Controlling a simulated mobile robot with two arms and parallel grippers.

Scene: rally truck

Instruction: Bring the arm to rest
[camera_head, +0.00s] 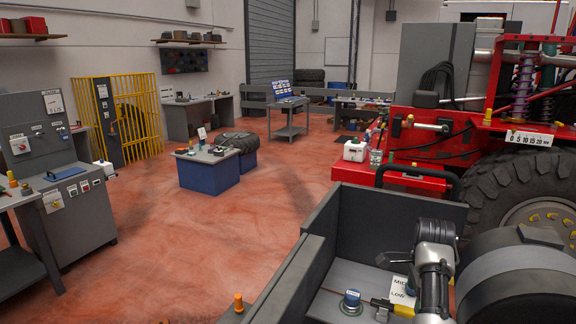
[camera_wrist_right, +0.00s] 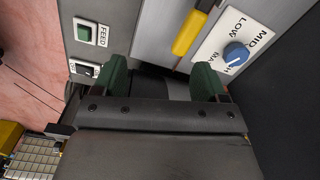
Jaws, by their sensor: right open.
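My right arm (camera_head: 433,285) reaches up from the bottom of the head view, in front of a grey panel. My right gripper (camera_wrist_right: 161,82) shows in the right wrist view with its two green-padded fingers apart and nothing visible between them. Beyond the fingers is a grey panel with a yellow handle (camera_wrist_right: 190,33), a blue knob (camera_wrist_right: 236,53) on a LOW/MID label, and a green FEED button (camera_wrist_right: 84,34). The fingers look close to the panel; contact cannot be told. My left gripper is not in view.
Grey walls (camera_head: 373,215) of a bin-like unit and a large dark drum (camera_head: 520,282) flank the arm. A red truck (camera_head: 408,180) with a big tyre (camera_head: 490,190) stands behind. Open red floor (camera_head: 190,245) lies left, around a blue-based table (camera_head: 208,178).

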